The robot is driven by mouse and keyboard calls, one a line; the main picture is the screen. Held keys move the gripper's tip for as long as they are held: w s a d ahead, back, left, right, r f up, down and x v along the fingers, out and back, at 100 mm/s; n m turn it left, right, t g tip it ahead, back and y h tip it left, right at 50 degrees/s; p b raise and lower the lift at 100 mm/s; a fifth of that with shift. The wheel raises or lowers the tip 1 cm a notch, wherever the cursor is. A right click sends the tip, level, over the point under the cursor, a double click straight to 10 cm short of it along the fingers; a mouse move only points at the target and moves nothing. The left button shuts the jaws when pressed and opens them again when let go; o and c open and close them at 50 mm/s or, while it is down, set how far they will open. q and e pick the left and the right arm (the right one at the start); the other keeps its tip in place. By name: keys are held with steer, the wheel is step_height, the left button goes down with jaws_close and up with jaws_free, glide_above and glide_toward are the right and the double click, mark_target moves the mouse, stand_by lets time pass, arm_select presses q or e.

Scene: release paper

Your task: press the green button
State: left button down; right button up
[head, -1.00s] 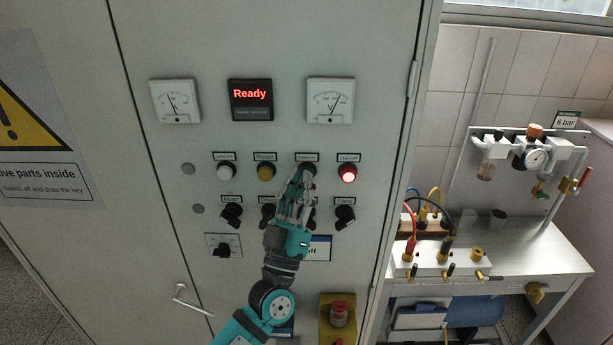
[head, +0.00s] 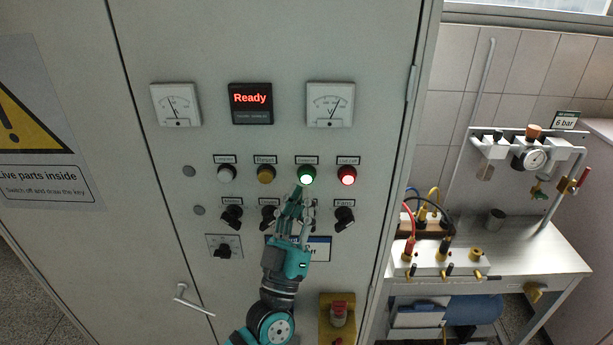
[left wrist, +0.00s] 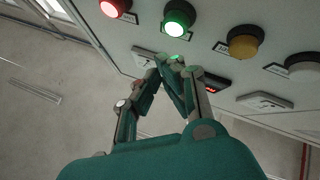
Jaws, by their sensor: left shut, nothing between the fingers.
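The green button (head: 307,175) is lit on the cabinet panel, in the row under the right meter. It also shows lit in the left wrist view (left wrist: 178,20), beyond my fingertips. My left gripper (head: 297,196) is shut and empty, with its fingertips just below the button in the head view. In the left wrist view the closed fingertips (left wrist: 170,62) appear apart from the button, though the exact gap is hard to judge. My right gripper is not in view.
The lit red button (head: 347,176) is to the right, the yellow button (head: 265,174) and white button (head: 227,172) to the left. Black rotary knobs (head: 344,217) sit below. A metal bench (head: 520,262) stands right of the cabinet.

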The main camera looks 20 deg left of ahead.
arm_select(q)
steer(key=s, duration=0.3)
steer(key=shift+d, duration=0.4)
steer(key=shift+w+f, duration=0.1)
